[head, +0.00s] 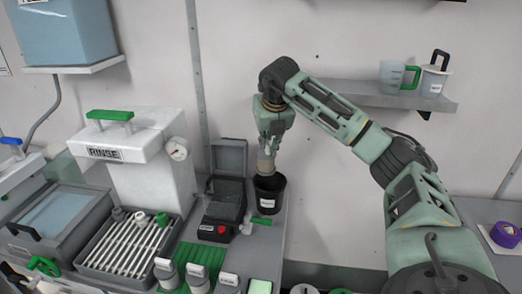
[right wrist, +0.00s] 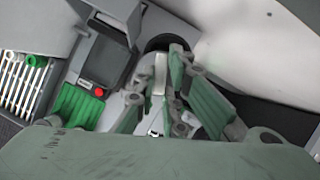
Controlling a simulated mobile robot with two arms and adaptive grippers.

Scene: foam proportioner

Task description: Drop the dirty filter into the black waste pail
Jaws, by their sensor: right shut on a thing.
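The black waste pail (head: 268,205) with a white label stands on the counter near the wall. My right gripper (head: 267,147) points down above it and is shut on the dirty filter (head: 265,163), a small grey-beige piece. The filter's lower end is at the pail's mouth; I cannot tell how far inside it reaches. In the right wrist view the fingers (right wrist: 171,85) close around the pale filter (right wrist: 160,74), with the pail's dark rim (right wrist: 158,43) behind. My left gripper is not in view.
A grey open-lidded case (head: 226,200) with a red button stands just left of the pail. A white RINSE unit (head: 150,160) and a rack of pale tubes (head: 125,245) are further left. A wall shelf (head: 370,97) holds a jug and a cup.

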